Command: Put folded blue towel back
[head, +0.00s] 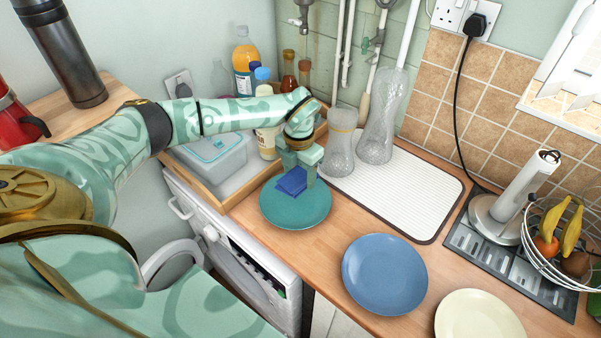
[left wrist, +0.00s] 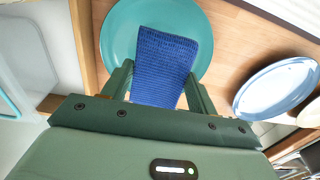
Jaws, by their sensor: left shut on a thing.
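The folded blue towel (head: 292,181) is in the jaws of my left gripper (head: 300,172), over the teal plate (head: 296,212) on the wooden counter. In the left wrist view the towel (left wrist: 165,60) sticks out between the two fingers, with the teal plate (left wrist: 120,40) behind it. My left gripper (left wrist: 160,90) is shut on the towel. I cannot tell whether the towel touches the plate. My right gripper does not show in either view.
A wooden tray (head: 236,188) with a lidded box and bottles stands left of the plate. A white ribbed mat (head: 405,195) with glass vessels lies behind. A blue plate (head: 384,275) and a cream plate (head: 478,315) sit to the right. Bare counter (head: 335,235) lies between the plates.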

